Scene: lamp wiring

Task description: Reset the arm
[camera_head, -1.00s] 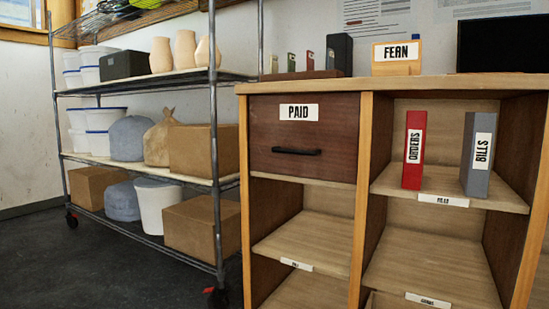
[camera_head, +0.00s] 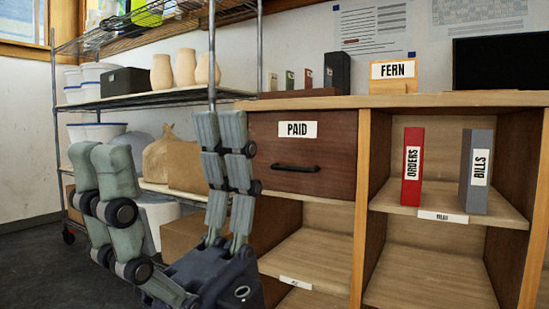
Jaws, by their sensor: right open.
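My right gripper (camera_head: 158,138) stands large in the left half of the head view, its two grey-green fingers pointing up and spread wide apart. It is open, with nothing between the fingers. Its dark palm is at the bottom of the picture. It is in front of the wire shelving and the left side of the wooden cabinet, hiding parts of both. My left gripper is not in view.
The wooden cabinet (camera_head: 365,180) has a shut drawer labelled PAID (camera_head: 330,150). A red ORDERS binder (camera_head: 413,165) and a grey BILLS binder (camera_head: 478,172) stand upright on its shelf. The wire shelving (camera_head: 212,60) holds vases, boxes and buckets.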

